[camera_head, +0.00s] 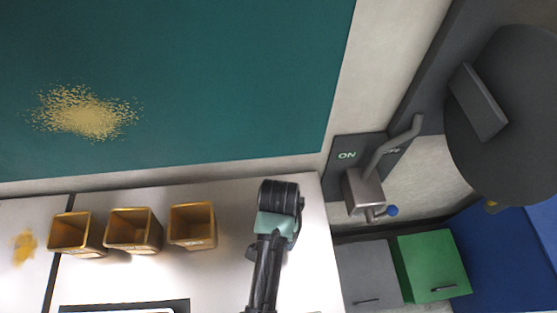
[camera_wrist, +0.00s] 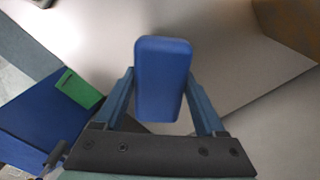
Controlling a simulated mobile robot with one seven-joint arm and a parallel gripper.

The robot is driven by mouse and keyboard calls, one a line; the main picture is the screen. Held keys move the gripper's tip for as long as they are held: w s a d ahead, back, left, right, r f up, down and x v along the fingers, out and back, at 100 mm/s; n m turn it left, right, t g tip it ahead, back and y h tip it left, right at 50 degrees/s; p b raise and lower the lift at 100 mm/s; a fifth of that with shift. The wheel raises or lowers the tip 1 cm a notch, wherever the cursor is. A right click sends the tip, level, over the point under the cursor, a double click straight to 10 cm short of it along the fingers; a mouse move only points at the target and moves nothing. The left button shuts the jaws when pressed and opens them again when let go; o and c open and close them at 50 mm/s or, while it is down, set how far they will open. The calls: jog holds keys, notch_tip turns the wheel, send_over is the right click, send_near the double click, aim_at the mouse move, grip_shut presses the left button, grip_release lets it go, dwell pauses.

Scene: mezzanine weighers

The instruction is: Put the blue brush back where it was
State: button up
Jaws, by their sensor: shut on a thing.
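The blue brush (camera_wrist: 163,80) shows in the wrist view as a rounded blue block. My gripper (camera_wrist: 161,92) is shut on it, with one finger on each side. The side of the brush facing the camera is plain blue; its bristles are not in sight. In the head view my arm reaches up over the pale surface (camera_head: 215,278), right of the brass bins. The fingers and the brush cannot be made out there. An empty resting place for the brush cannot be picked out.
Three open brass bins (camera_head: 192,226) stand left of my arm. Yellow powder (camera_head: 25,244) lies at far left, and more grains (camera_head: 85,113) on the teal surface (camera_head: 220,70). Right of my arm are a lever box (camera_head: 363,193), a grey box (camera_head: 368,270) and a green box (camera_head: 430,265).

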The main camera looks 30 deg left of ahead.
notch_tip(320, 180, down, 3)
jog(key=shift+f+p, duration=0.2)
jog(key=shift+p, duration=0.15)
jog(key=shift+w+a+f, duration=0.1)
jog(key=shift+f, duration=0.25)
jog(key=shift+f, duration=0.1)
jog(key=o, duration=1.3)
jog(key=shift+r, duration=3.9)
